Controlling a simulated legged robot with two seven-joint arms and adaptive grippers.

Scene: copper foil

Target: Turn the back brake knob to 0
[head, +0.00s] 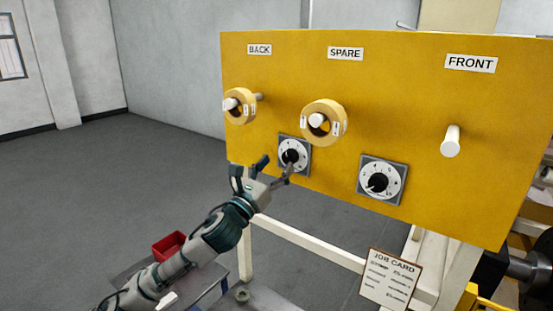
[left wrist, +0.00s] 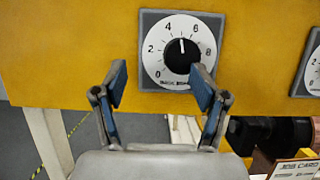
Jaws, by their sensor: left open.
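The back brake knob (head: 291,156) is a black knob on a white numbered dial in a grey square plate on the yellow panel. In the left wrist view the knob (left wrist: 182,57) has its white pointer nearly straight up, a little past 4. The 0 is at the dial's lower left. The label under the knob is partly legible. My left gripper (head: 275,168) is open and empty in front of the panel. My right gripper is not in view.
The yellow panel (head: 400,80) carries BACK, SPARE and FRONT labels. Yellow rings hang on the back peg (head: 230,103) and spare peg (head: 317,120); the front peg (head: 451,140) is bare. A second dial (head: 382,180) is right. A job card (head: 390,278) and red bin (head: 168,246) are below.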

